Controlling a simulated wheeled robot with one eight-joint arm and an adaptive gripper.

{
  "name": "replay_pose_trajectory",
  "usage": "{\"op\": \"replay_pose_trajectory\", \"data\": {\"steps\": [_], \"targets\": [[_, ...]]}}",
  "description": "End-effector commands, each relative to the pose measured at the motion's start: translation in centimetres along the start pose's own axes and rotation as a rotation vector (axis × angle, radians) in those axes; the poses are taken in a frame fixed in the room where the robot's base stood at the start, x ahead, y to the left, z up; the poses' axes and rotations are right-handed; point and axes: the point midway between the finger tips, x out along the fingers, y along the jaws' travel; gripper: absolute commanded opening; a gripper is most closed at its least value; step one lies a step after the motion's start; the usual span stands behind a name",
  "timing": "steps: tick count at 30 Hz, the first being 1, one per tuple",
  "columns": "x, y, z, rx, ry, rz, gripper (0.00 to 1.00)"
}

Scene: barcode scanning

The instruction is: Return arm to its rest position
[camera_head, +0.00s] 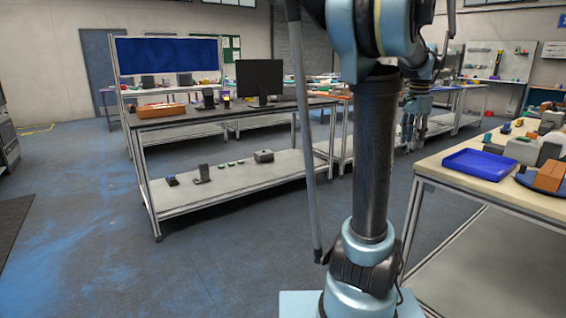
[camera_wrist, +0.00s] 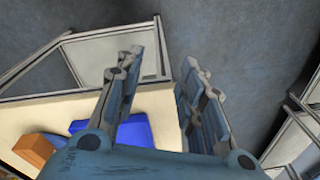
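My gripper (camera_wrist: 160,95) shows in the wrist view with its two fingers spread apart and nothing between them. It hangs past the edge of the light table, with grey floor behind the fingertips. In the head view my arm rises through the middle of the picture. The gripper end (camera_head: 415,110) appears partly behind the arm, at the back right, and is small and hard to make out there.
A light-topped table (camera_head: 485,183) at the right holds a blue tray (camera_head: 479,163), an orange-brown box (camera_head: 549,175) and other items. The blue tray (camera_wrist: 130,130) lies near my gripper. A dark workbench (camera_head: 185,118) with a monitor stands at the left. The left floor is clear.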

Motion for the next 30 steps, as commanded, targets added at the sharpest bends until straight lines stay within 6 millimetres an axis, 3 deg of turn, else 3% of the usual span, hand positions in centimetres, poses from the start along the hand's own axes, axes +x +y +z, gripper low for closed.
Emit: {"op": "replay_pose_trajectory", "data": {"steps": [1,3,15,24,30], "targets": [[0.7,0.2,2.4,-0.067,0.001,-0.005,0.36],[1.5,0.5,5.0,-0.157,0.004,-0.012,0.36],[8.4,4.8,18.7,-0.673,0.026,-0.058,0.36],[15.3,9.8,26.5,-1.057,0.049,-0.093,0.36],[19.3,12.6,29.5,-1.249,0.063,-0.113,0.36]]}}
